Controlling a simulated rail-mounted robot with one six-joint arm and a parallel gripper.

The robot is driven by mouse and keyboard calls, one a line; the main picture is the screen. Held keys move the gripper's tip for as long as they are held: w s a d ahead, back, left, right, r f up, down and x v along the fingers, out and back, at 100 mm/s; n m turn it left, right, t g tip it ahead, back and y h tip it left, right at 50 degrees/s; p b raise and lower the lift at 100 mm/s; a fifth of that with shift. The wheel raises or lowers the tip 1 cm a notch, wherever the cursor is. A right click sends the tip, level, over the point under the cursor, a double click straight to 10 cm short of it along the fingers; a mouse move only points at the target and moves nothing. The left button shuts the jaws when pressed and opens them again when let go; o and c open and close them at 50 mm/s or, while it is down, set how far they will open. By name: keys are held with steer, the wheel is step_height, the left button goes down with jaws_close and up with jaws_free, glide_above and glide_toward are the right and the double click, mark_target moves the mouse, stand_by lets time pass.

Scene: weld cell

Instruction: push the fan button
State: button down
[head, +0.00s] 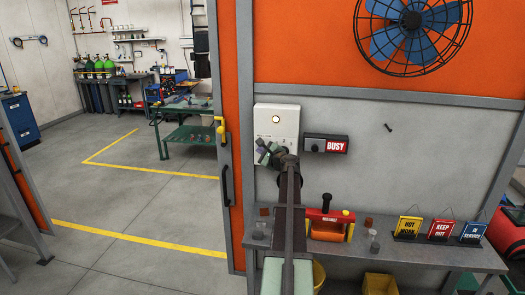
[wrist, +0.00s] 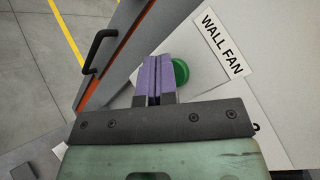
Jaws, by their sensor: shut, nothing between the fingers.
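The white wall panel (head: 290,113) hangs on the grey wall right of the door post. In the wrist view a green round button (wrist: 181,72) sits beside a "WALL FAN" label (wrist: 222,43). My gripper (wrist: 158,62) has its purple fingers closed together with nothing between them. The fingertips are just left of the green button and overlap its left edge in the picture; I cannot tell whether they touch it. In the head view my gripper (head: 268,151) is in front of the panel's lower part and hides it. The blue-bladed fan (head: 411,19) is high on the orange wall.
A "BUSY" box (head: 326,145) is mounted right of the panel. A door handle (wrist: 97,49) is left of my fingers in the wrist view.

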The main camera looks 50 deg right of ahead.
steer(key=shift+s+a, duration=0.25)
steer(key=shift+a, duration=0.3)
steer(key=s+a, duration=0.1)
steer(key=a, duration=0.2)
steer(key=s+a, duration=0.1)
steer(key=a, duration=0.1)
steer(key=shift+s+a, duration=0.2)
steer(key=shift+s, duration=0.1)
